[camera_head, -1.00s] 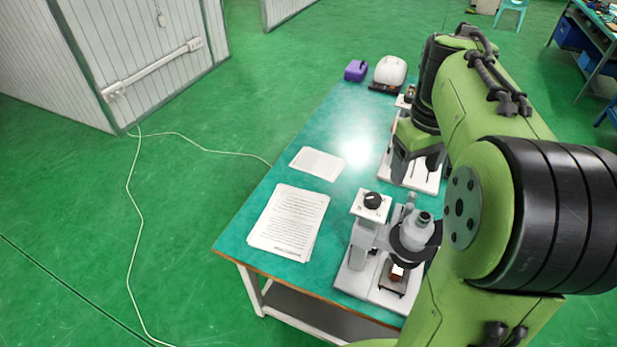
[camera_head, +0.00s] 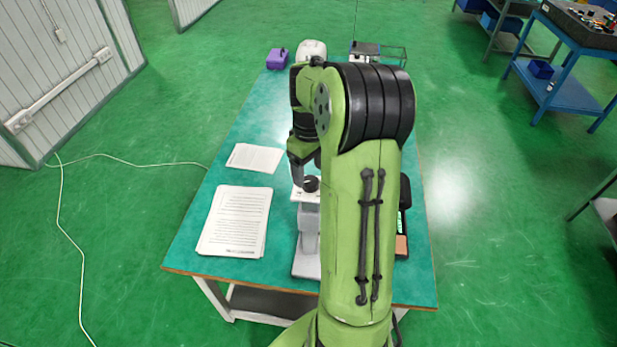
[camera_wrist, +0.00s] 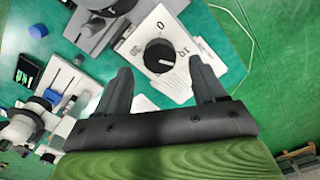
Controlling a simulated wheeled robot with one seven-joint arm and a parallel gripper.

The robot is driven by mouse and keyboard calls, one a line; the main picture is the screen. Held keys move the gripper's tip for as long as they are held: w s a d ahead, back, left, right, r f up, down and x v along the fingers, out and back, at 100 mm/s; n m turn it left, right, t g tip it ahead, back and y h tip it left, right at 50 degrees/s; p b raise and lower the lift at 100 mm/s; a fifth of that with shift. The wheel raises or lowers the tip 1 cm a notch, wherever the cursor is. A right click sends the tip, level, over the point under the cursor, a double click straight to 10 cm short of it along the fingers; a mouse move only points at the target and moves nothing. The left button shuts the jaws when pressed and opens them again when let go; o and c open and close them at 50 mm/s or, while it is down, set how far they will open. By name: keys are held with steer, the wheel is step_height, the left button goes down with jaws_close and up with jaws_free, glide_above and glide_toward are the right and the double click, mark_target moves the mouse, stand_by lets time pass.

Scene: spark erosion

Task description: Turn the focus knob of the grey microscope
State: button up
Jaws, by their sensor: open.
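The grey microscope (camera_head: 308,232) stands on the near part of the teal table, partly hidden behind my arm. Its black focus knob (camera_head: 311,184) sits on a white plate at its top. In the wrist view the knob (camera_wrist: 160,56) has a white pointer line, and the white dial plate (camera_wrist: 185,62) around it carries numbers. My gripper (camera_wrist: 163,84) is open and empty. Its two dark fingers point towards the dial, one to each side, with the knob beyond their tips and between their lines. In the head view one finger shows beside the knob; the rest is hidden.
Printed sheets (camera_head: 236,222) and a smaller paper (camera_head: 255,158) lie left of the microscope. A purple box (camera_head: 277,58) and a white rounded device (camera_head: 311,50) stand at the far end. Another microscope with a blue cap (camera_wrist: 52,96) shows left in the wrist view.

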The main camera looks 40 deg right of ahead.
mark_target(310, 180)
steer(key=shift+f, duration=1.55)
steer(key=shift+c, duration=0.5)
steer(key=c, duration=1)
steer(key=shift+o, duration=0.2)
steer(key=m+b, duration=0.1)
steer(key=m, duration=0.4)
steer(key=shift+m, duration=0.4)
steer(key=o, duration=1.1)
steer(key=shift+c, duration=0.2)
